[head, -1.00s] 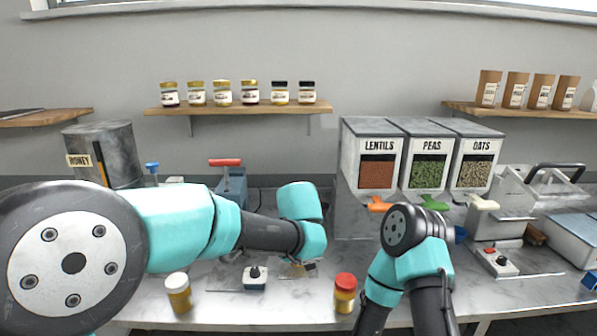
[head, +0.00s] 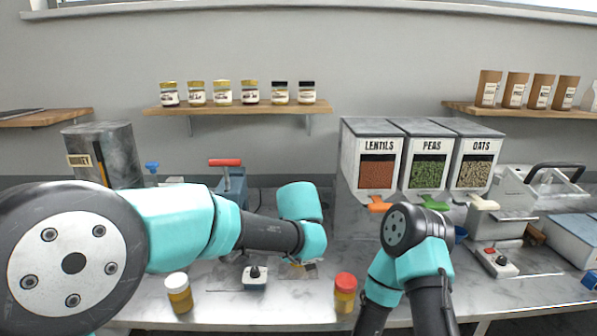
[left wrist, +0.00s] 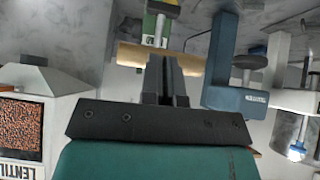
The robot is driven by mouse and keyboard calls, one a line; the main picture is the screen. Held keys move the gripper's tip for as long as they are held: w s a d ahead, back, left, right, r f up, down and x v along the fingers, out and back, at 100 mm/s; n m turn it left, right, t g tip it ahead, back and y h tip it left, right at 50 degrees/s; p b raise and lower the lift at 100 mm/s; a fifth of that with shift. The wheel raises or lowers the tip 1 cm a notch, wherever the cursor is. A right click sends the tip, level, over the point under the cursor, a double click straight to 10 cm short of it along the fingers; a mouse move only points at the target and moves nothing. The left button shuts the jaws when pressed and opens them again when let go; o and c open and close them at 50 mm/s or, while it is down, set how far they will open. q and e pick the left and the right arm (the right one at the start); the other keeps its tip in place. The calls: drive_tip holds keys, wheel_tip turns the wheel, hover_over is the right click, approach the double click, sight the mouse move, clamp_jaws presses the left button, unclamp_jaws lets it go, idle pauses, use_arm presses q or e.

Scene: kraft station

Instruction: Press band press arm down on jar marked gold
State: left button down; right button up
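A blue-grey press-like device (head: 231,188) with a red handle (head: 225,162) stands behind my left arm in the head view. In the left wrist view, a blue-grey device (left wrist: 228,62) stands right of my left gripper (left wrist: 166,62). The dark fingers look close together and cross a tan bar (left wrist: 130,55); whether they touch it I cannot tell. A green block with a white part (left wrist: 157,28) lies beyond. A white-lidded jar (head: 178,294) and a red-lidded jar (head: 345,294) stand on the counter; no gold marking is readable. My right gripper is hidden.
A small box with a black knob (head: 254,277) sits between the two jars. Lentil (head: 377,150), pea and oat dispensers stand at the back right. A shelf (head: 237,108) holds several small jars.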

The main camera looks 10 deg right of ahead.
use_arm(q)
drive_tip(key=shift+g+y, duration=0.3)
drive_tip(key=shift+g, duration=0.2)
drive_tip(key=f, duration=0.5)
drive_tip(key=shift+s+a+f, duration=0.25)
drive_tip(key=shift+a+f, duration=0.05)
drive_tip(key=shift+f, duration=0.1)
drive_tip(key=s+r, duration=0.4)
drive_tip(key=r, duration=0.4)
drive_tip(key=s+a+r+t, duration=0.1)
drive_tip(key=s+r, duration=0.2)
drive_tip(key=r, duration=0.5)
drive_tip(key=shift+s+a+r, duration=0.15)
drive_tip(key=shift+s+r, duration=0.2)
drive_tip(key=shift+s, duration=0.05)
